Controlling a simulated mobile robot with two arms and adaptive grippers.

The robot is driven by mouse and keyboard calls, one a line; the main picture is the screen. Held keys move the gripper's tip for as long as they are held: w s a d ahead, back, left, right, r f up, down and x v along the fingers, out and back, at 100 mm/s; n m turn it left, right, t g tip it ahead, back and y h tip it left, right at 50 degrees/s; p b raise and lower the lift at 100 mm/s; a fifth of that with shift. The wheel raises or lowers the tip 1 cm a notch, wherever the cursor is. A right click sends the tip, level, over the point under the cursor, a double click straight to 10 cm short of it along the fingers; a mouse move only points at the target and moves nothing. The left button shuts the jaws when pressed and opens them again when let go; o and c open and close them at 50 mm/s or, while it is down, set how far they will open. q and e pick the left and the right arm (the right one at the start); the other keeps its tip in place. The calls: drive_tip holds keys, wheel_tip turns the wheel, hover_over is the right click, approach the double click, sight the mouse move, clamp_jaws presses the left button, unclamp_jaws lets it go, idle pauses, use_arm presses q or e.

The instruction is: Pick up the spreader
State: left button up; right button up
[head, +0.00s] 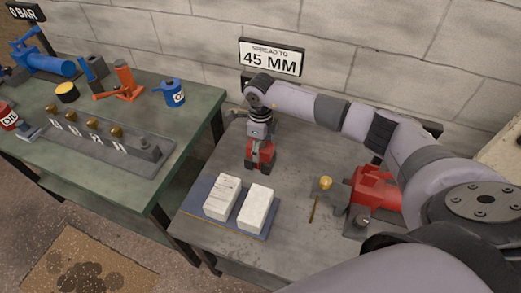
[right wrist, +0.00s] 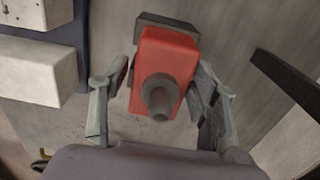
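A red block-shaped tool with a grey round stub and a dark end, which I take for the spreader (head: 262,151), stands on the grey bench at the back, below the sign. It also shows in the right wrist view (right wrist: 167,58), between the fingers. My right gripper (head: 260,139) is directly above it, pointing down. In the right wrist view its two fingers (right wrist: 160,82) are apart, one on each side of the red body. A narrow gap shows at the left finger; contact at the right one is unclear. My left gripper is not in view.
Two white blocks (head: 222,197) (head: 256,208) lie on a blue mat (head: 232,230) in front. A red machine (head: 375,188) and a brass knob (head: 325,183) are at the right. The sign (head: 271,57) reads 45 MM. A green bench (head: 100,185) with tools stands left.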

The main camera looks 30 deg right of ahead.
clamp_jaws()
idle(0.5)
drive_tip(key=shift+w+r, duration=0.15)
